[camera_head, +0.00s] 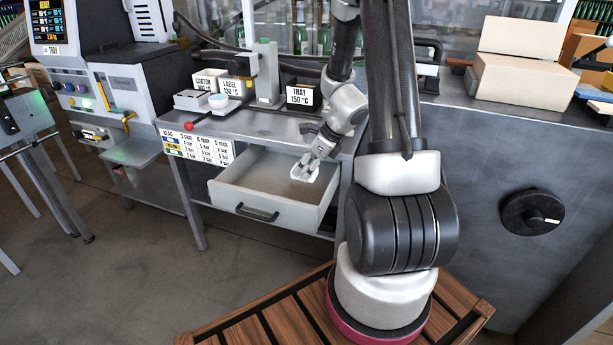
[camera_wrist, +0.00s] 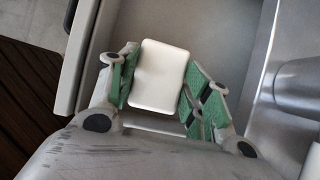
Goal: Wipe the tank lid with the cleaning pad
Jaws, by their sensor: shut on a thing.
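My gripper (camera_head: 312,160) is over the open drawer in the head view. In the wrist view my gripper (camera_wrist: 158,90) has its green-lined fingers on both sides of a white rounded pad (camera_wrist: 160,75), shut on it. The pad also shows as a small white piece (camera_head: 306,172) under the fingers in the head view. It is at the drawer's right part; I cannot tell whether it touches the drawer floor. I cannot make out a tank lid for certain in either view.
The open drawer (camera_head: 262,214) has raised walls around the pad and a dark handle. Above it, a counter (camera_head: 225,122) carries white containers and signs for carton, label and tray. A grey cabinet with a black knob (camera_head: 532,212) stands at the right. Cardboard boxes (camera_head: 520,80) sit on top.

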